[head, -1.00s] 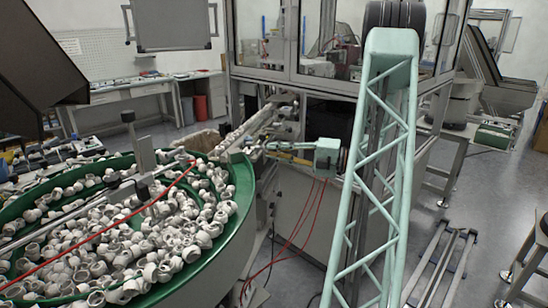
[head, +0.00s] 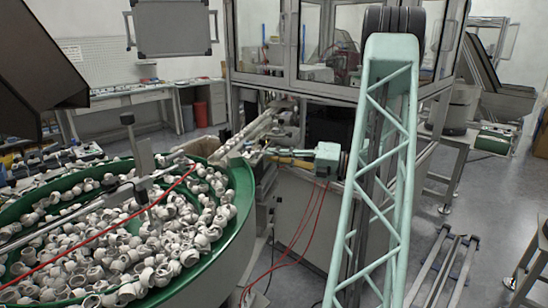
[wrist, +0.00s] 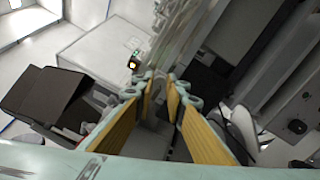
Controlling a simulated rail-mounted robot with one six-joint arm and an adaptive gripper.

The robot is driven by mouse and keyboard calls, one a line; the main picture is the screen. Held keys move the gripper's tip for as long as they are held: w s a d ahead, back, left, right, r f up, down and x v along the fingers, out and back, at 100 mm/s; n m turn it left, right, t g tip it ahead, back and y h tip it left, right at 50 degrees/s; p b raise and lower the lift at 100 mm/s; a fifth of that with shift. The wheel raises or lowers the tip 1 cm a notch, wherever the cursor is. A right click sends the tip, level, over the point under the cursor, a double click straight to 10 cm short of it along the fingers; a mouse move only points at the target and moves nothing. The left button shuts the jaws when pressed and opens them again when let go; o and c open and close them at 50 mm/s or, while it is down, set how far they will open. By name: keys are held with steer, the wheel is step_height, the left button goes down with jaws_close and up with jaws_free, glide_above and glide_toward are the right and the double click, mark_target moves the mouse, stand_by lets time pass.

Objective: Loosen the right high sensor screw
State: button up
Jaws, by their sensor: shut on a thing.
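My gripper (head: 264,153) reaches left from my teal wrist to the end of the inclined feed track in the head view. In the wrist view my gripper (wrist: 160,88) has its two yellow-padded fingers brought close together at the tips, shut on a small grey part at the track. The right high sensor screw is too small and too hidden between the fingertips to make out clearly. A small dark sensor box (wrist: 134,62) with a lit green and amber face sits just beyond and left of the fingertips in the wrist view.
The green-rimmed bowl feeder (head: 243,205), full of white fittings, stands left of my gripper. The inclined feed track (head: 240,134) runs behind the fingertips. The glazed machine enclosure (head: 290,82) rises behind. Red hoses (head: 312,222) hang below my wrist.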

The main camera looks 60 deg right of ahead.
steer(key=o, duration=0.8)
steer(key=shift+o, duration=0.2)
steer(key=shift+s, duration=0.1)
steer(key=v, duration=1.2)
stand_by(0.5)
